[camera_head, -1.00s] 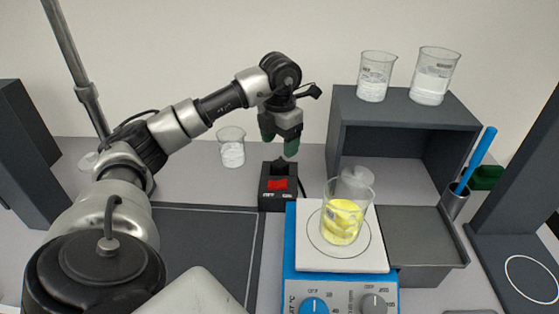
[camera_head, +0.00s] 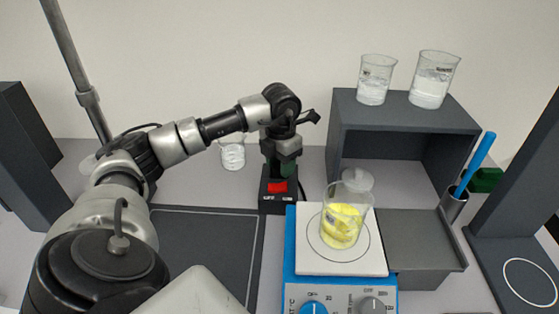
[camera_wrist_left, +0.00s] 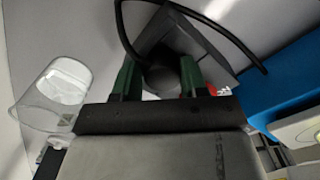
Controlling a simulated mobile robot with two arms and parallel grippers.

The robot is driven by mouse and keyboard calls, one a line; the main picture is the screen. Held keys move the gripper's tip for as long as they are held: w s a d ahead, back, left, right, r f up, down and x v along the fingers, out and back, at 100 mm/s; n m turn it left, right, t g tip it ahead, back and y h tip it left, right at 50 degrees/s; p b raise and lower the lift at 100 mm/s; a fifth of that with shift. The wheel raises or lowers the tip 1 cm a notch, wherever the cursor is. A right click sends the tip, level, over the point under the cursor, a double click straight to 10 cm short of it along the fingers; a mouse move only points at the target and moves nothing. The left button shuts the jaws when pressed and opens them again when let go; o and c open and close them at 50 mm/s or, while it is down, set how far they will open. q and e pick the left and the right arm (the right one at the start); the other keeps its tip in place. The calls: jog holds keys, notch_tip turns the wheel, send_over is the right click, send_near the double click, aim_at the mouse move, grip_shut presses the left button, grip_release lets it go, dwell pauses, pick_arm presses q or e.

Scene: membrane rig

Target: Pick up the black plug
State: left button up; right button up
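The black plug (camera_wrist_left: 162,78) shows in the left wrist view as a dark rounded shape at the dark socket box, with a black cable curving past it. In the head view the plug is hidden behind my gripper. My left gripper (camera_head: 281,167) points down over the dark box with the red switch (camera_head: 278,187). In the left wrist view its two green fingers (camera_wrist_left: 160,80) stand apart, one on each side of the plug. I cannot tell whether they touch it. My right gripper is not in view.
A hotplate (camera_head: 303,262) carries a beaker of yellow liquid (camera_head: 341,224) right of the box. A white-filled beaker (camera_head: 232,155) stands behind my left arm. A grey shelf (camera_head: 400,112) holds two beakers on top. A dark mat (camera_head: 205,250) lies bare in front.

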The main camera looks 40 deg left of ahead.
pick_arm(q)
jog(key=c, duration=0.3)
